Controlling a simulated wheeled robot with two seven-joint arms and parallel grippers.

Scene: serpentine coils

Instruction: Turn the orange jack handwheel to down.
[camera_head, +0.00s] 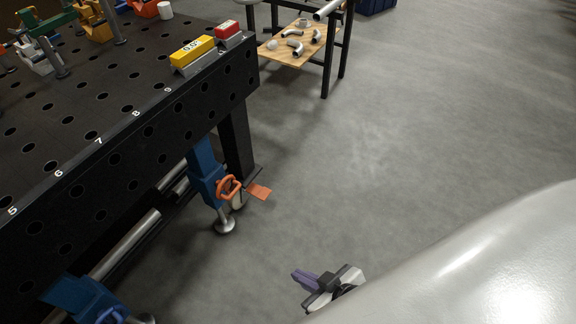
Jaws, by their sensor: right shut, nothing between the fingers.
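The orange jack handwheel (228,187) is on the blue jack (205,177) by the table's corner leg, low near the floor. My left gripper is not in view.
The black perforated table (110,135) fills the left, with a yellow block (192,51) and a red block (228,29) near its edge. A wooden shelf (283,55) with metal pipe bends stands at the back. Grey floor (400,130) is clear to the right.

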